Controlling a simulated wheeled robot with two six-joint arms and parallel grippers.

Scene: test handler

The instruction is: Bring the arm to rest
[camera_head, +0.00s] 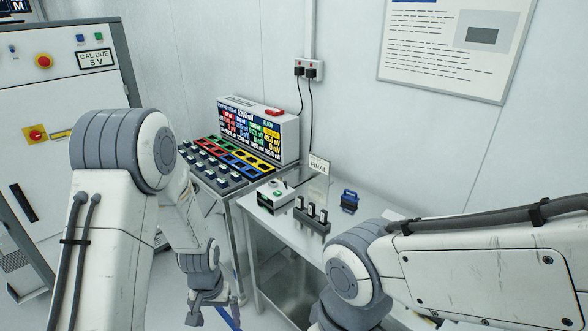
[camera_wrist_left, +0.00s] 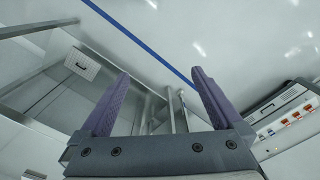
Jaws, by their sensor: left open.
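My left arm comes in from the left in the head view and hangs down in front of the bench. My left gripper (camera_head: 213,312) is low, near the bottom edge, left of the steel table (camera_head: 268,222) and apart from it. In the left wrist view the left gripper (camera_wrist_left: 160,76) has its two purple fingers spread, with nothing between them. It points down toward the floor. My right arm comes in from the right and bends down at the bottom edge. Its gripper is out of view.
A tester with a lit display (camera_head: 258,128) and coloured sockets stands behind the table. On the table are a small white device (camera_head: 275,195), a dark rack (camera_head: 312,214) and a blue-handled item (camera_head: 349,200). A cabinet (camera_head: 62,100) stands left. Floor with a blue line (camera_wrist_left: 140,42) lies below.

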